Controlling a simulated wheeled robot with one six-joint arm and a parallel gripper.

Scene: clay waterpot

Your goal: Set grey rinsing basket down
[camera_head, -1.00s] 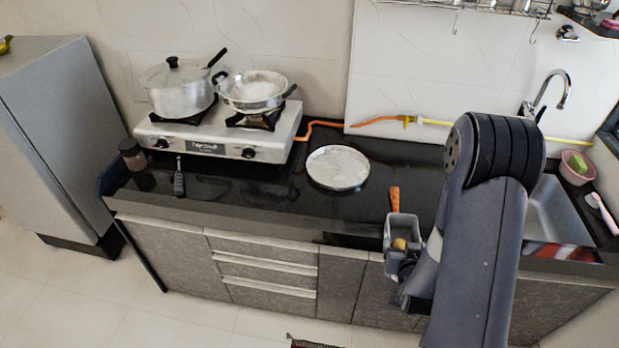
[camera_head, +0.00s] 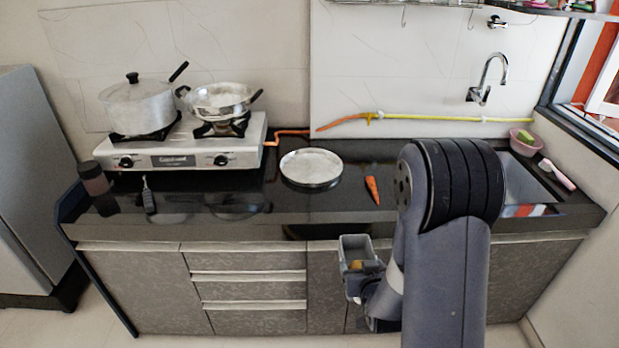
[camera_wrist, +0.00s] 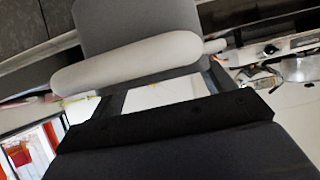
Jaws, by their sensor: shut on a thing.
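The grey rinsing basket (camera_head: 353,243) is a small open box in the head view, in front of the counter's front edge and left of my arm. A small yellow-orange item shows inside it. My gripper (camera_head: 356,289) is shut on the basket at its lower part; my arm partly hides the grip. The basket looks roughly upright and clear of the counter. In the wrist view, large grey and white shapes fill the near field, and I cannot tell the basket among them.
The black counter (camera_head: 330,205) holds a round metal plate (camera_head: 311,167), a carrot (camera_head: 372,189), a dark jar (camera_head: 93,178) and a gas stove (camera_head: 185,145) with a pot (camera_head: 140,106) and a pan (camera_head: 221,100). The sink (camera_head: 525,180) is at the right.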

